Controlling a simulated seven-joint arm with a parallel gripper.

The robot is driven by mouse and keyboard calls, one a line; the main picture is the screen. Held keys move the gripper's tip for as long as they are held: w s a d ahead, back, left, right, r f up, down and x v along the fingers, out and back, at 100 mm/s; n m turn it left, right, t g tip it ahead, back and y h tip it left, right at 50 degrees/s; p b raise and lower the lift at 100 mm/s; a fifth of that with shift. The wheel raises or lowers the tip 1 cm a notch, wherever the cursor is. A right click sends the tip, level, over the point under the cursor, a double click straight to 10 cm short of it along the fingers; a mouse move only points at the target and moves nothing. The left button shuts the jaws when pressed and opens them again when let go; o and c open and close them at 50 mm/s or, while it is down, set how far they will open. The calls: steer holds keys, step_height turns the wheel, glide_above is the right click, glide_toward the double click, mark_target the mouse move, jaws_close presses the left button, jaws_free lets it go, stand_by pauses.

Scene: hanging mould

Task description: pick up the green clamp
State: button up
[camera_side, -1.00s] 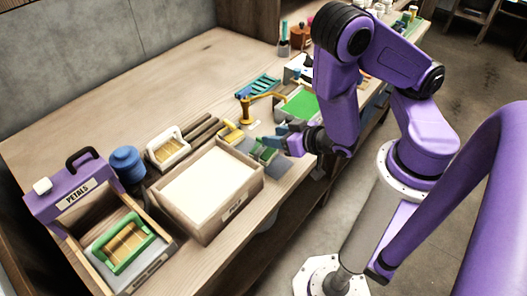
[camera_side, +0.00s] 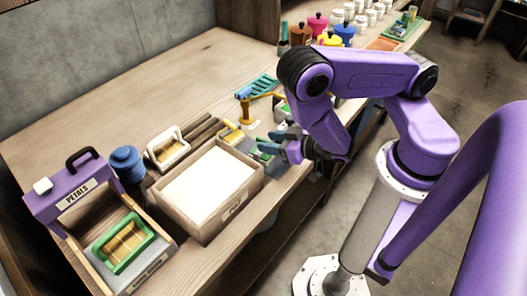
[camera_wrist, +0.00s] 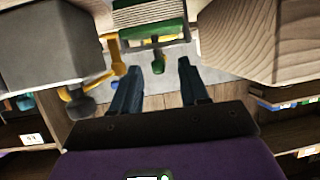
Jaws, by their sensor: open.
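A green clamp (camera_side: 267,154) shows in small part at the table's front edge, just right of the white-filled box; my fingers partly cover that area. My gripper (camera_wrist: 158,68) is open and empty. In the picture the knob lies between the two blue fingertips, and I cannot tell whether they touch it. In the side view my gripper (camera_side: 273,141) is low over the table's front edge.
The wooden box (camera_side: 174,218) of white sheet or pulp stands close left of my gripper. A yellow stand (camera_side: 246,112) with an arm is behind it. In the wrist view, a grey block (camera_wrist: 40,50) and a wooden block (camera_wrist: 250,40) flank the clamp.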

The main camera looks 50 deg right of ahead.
mark_target(267, 141)
steer(key=shift+x, duration=2.5)
jaws_close()
